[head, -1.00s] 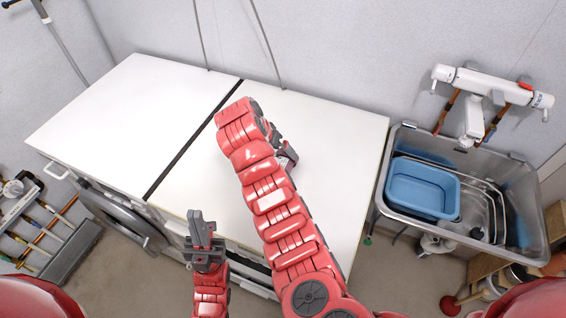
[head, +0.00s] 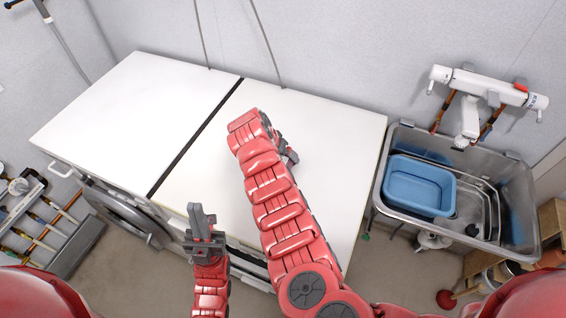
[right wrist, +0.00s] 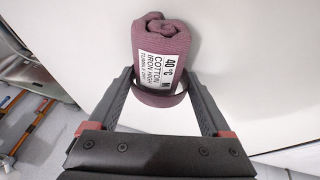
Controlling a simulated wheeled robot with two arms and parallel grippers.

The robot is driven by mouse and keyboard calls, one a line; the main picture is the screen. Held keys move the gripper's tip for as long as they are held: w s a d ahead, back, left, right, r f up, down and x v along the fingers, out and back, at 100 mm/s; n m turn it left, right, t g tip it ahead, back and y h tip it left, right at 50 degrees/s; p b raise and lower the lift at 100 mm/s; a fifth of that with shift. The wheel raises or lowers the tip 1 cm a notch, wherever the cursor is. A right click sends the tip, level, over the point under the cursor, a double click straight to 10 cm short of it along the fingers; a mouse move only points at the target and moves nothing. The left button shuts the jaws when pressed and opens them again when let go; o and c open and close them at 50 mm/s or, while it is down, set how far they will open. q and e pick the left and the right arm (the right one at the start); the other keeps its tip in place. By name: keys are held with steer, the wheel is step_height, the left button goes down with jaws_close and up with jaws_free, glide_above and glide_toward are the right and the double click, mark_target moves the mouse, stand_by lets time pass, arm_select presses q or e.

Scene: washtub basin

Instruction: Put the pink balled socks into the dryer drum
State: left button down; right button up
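The pink balled socks (right wrist: 165,40) show in the right wrist view as a rolled mauve bundle with a white printed care label facing the camera. They lie between and just beyond the fingertips of my right gripper (right wrist: 161,74). The fingers stand wide apart, one on each side of the bundle; contact is unclear. In the head view my right gripper (head: 290,150) is over the right white top, partly hidden by my arm, and the socks are hidden. My left gripper (head: 201,218) is empty, fingers up and slightly apart, in front of the machines. A round door (head: 123,215) shows on the left machine's front; the drum inside is not visible.
Two white machine tops (head: 130,110) stand side by side with a dark gap between them. A metal basin (head: 512,205) with a blue tub (head: 420,187) and a tap (head: 468,120) is at the right. A rack of tools (head: 75,250) stands at the left.

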steer(key=c, duration=0.7)
steer(key=shift+c, duration=0.2)
steer(key=shift+r, duration=0.1)
